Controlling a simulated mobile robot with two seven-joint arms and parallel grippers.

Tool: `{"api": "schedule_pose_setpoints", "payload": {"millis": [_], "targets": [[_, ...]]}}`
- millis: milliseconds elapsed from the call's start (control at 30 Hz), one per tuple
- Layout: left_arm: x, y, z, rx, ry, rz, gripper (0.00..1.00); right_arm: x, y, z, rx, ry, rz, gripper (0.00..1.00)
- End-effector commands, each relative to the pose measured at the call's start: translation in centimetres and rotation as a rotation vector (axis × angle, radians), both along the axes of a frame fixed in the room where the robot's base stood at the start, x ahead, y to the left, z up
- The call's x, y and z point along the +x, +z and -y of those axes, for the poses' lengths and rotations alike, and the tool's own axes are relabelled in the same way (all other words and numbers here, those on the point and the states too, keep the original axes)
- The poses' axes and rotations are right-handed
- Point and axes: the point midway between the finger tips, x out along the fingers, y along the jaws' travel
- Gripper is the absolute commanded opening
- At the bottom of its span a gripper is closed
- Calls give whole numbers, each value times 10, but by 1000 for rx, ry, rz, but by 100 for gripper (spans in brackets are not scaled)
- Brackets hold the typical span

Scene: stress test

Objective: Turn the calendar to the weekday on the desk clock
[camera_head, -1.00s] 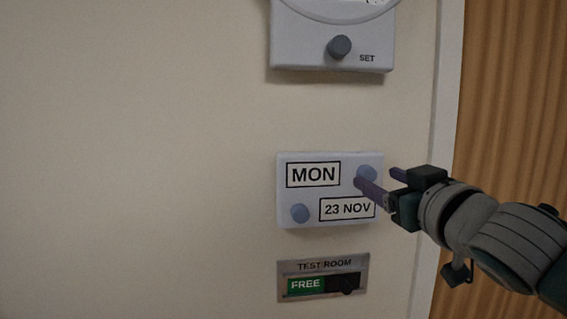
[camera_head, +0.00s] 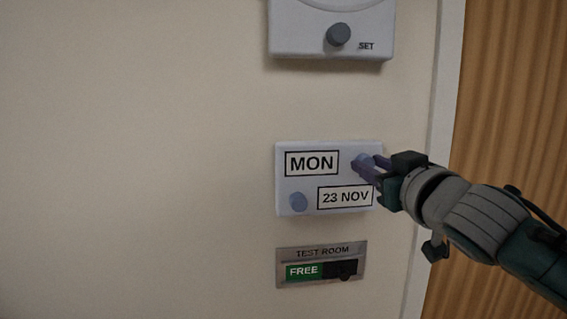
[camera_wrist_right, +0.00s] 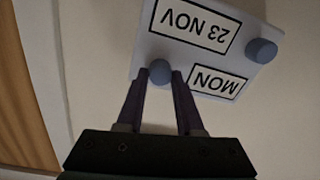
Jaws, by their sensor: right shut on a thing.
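The calendar (camera_head: 325,180) is a pale box on the wall reading MON and 23 NOV, with a round blue-grey knob at its upper right (camera_head: 364,160) and another at its lower left (camera_head: 298,202). My right gripper (camera_head: 368,164) has its fingers on either side of the upper-right knob and is shut on it. In the right wrist view the calendar appears upside down, with the gripped knob (camera_wrist_right: 159,71) between the dark fingertips and the other knob (camera_wrist_right: 261,50) free. No desk clock and no left gripper are in view.
Above the calendar is a wall unit (camera_head: 300,45) with a SET knob (camera_head: 338,34), cut off at the top. Below is a TEST ROOM sign (camera_head: 322,252) showing FREE. A white edge strip and wood panel (camera_head: 505,120) stand at right. The wall at left is bare.

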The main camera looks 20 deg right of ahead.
Motion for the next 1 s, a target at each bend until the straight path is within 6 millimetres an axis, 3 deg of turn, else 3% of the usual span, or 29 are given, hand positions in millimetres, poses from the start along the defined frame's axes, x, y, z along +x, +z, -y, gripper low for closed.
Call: {"api": "schedule_pose_setpoints", "payload": {"millis": [33, 200, 667, 1000], "targets": [[0, 0, 0, 0, 0, 0, 96, 0, 0, 0, 0, 0, 0, 19], [0, 0, 1, -3, 2, 1, 96, 0, 0, 0, 0, 1, 0, 0], [0, -1, 3, -11, 7, 0, 96, 0, 0, 0, 32, 0, 8, 0], [0, -7, 2, -8, 6, 0, 96, 0, -2, 0, 240, 0, 58, 0]]}}
